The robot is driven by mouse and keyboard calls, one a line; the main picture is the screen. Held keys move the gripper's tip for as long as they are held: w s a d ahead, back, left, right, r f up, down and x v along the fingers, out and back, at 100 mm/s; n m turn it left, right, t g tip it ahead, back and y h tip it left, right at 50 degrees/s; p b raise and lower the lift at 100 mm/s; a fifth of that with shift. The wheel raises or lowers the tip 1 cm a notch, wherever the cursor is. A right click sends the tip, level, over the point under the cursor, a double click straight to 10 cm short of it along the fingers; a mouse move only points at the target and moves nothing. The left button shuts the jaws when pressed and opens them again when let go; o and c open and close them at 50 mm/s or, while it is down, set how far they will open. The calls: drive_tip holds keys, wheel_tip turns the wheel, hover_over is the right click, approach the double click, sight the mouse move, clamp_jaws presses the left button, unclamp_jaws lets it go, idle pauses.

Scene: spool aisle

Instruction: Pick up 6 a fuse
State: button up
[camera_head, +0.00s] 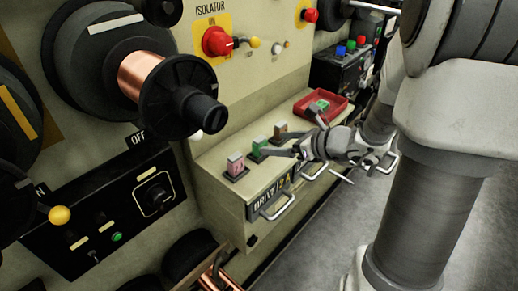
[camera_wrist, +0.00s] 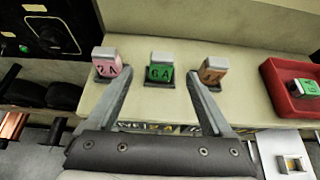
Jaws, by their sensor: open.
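The green fuse marked 6 A (camera_wrist: 159,73) stands upright in a dark base on the cream ledge, between a pink and a brown fuse. It also shows in the head view (camera_head: 258,144). My gripper (camera_wrist: 158,82) is open and empty. In the wrist view its two fingers point toward the row, one on each side of the green fuse; the left finger lies between pink and green, the right one near the brown fuse. Whether either finger touches a fuse I cannot tell. In the head view my gripper (camera_head: 288,131) reaches in from the right.
The pink fuse marked 2 A (camera_wrist: 107,65) and the brown fuse (camera_wrist: 213,71) stand close on either side. A red tray (camera_head: 337,115) at the right holds another green fuse (camera_wrist: 303,87). Handles (camera_head: 278,208) stick out from the ledge's front. A copper spool (camera_head: 140,75) overhangs at left.

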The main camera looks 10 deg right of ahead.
sight(263, 141)
drive_tip(key=x, duration=0.4)
drive_tip(key=b+x, duration=0.1)
drive_tip(key=x, duration=0.2)
drive_tip(key=shift+w+a, duration=0.1)
drive_tip(key=shift+w, duration=0.4)
drive_tip(key=shift+r, duration=0.1)
clamp_jaws()
